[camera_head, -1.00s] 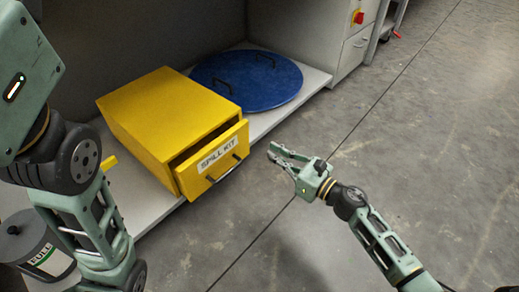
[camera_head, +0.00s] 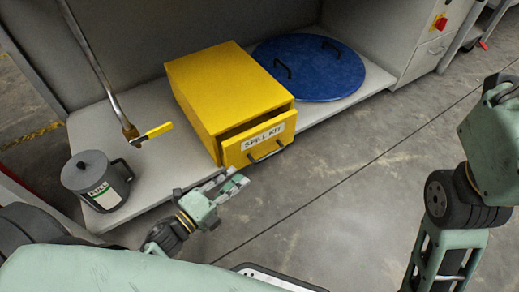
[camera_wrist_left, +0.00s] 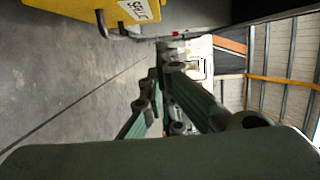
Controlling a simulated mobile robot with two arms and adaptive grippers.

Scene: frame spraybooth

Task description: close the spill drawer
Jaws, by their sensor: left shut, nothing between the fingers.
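The yellow spill kit box (camera_head: 215,85) sits on the grey shelf. Its drawer (camera_head: 240,151), labelled SPILL KIT, stands partly out, with a dark gap above its front and a dark handle (camera_head: 267,153) on it. My left gripper (camera_head: 238,184) is shut and empty, in front of and below the drawer front, slightly left of the handle and apart from it. In the left wrist view the drawer front (camera_wrist_left: 125,14) and handle (camera_wrist_left: 104,27) show at the top left, beyond the fingers (camera_wrist_left: 158,78). My right arm shows at the right; its gripper is out of view.
A blue round lid (camera_head: 310,68) with two handles lies on the shelf (camera_head: 150,190) right of the box. A grey can (camera_head: 95,180) and a yellow-handled lever (camera_head: 153,133) are at the left. Grey floor (camera_head: 350,200) in front is clear.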

